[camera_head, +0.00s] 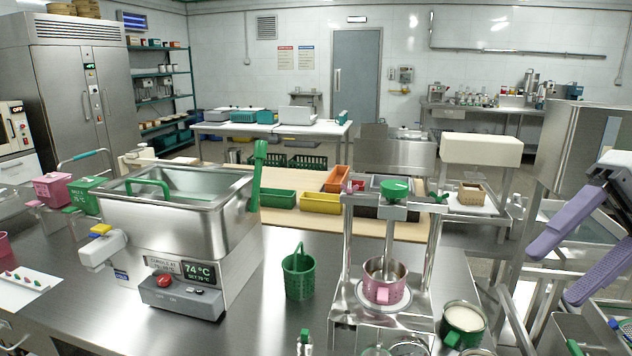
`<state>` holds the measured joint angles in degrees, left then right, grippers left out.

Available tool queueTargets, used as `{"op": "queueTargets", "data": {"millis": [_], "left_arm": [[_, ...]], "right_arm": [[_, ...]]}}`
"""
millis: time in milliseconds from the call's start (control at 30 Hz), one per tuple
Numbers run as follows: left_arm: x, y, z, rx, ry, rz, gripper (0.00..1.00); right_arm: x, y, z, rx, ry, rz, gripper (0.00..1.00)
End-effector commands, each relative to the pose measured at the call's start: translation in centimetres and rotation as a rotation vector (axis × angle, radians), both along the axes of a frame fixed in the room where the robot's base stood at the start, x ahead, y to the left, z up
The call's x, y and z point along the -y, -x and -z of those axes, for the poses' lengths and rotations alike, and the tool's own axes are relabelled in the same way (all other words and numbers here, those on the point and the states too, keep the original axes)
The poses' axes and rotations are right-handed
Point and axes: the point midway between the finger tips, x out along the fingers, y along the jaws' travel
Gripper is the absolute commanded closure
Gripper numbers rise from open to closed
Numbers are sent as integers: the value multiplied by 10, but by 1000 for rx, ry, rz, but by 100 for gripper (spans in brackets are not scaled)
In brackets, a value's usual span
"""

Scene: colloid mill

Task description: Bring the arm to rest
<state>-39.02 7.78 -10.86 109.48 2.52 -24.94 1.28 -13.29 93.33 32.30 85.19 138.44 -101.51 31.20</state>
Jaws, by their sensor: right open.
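My right gripper (551,274) is at the right edge of the head view. Its two purple fingers are apart, point down and left, and have nothing between them. It hangs in the air to the right of the steel counter (245,335), clear of the metal stand (430,265). My left gripper is not in view.
A steel water bath (170,215) with a control box stands on the left of the counter. A green perforated basket (299,276) stands between bath and stand. A green mug (462,326) with pale contents is at the front right, below and left of my right gripper.

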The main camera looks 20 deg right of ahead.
Motion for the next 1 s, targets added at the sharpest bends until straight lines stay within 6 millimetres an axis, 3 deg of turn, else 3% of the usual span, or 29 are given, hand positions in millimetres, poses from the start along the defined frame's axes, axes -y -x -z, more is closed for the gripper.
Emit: {"op": "queueTargets", "data": {"millis": [100,300,500,767,1000], "left_arm": [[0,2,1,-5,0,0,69],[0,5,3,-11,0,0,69],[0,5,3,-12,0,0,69],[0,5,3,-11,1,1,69],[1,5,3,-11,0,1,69]], "right_arm": [[3,10,40,0,-222,51,35],[-10,23,97,1,-550,129,35],[-31,32,133,1,-781,184,35],[-59,39,163,1,-1007,237,35],[-86,23,249,-68,-723,352,35]]}}
